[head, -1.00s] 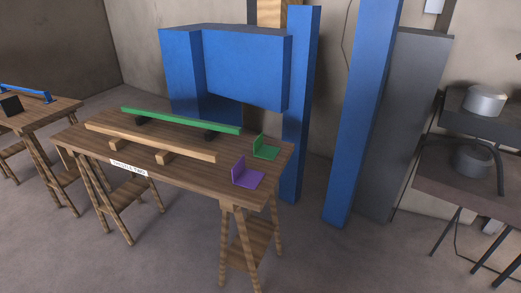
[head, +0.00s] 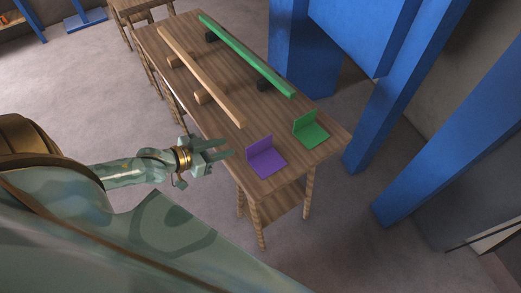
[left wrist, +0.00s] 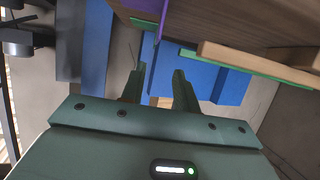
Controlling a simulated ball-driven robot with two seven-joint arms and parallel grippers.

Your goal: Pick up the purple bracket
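The purple bracket (head: 268,162), an L-shape with a flat base and an upright plate, sits near the right end of the wooden table (head: 283,184). My left gripper (head: 228,148) is left of the bracket, by the table's long edge, apart from it. Its two fingers are parted with nothing between them. In the left wrist view the open fingers (left wrist: 159,72) point towards blue panels, and part of the purple bracket (left wrist: 148,9) shows at the top edge. My right gripper is out of view.
A green bracket (head: 312,133) stands close behind the purple one. A wooden beam (head: 199,74) and a green beam (head: 246,56) lie along the table on small blocks. Blue posts (head: 382,120) stand beyond the table. The floor in front is clear.

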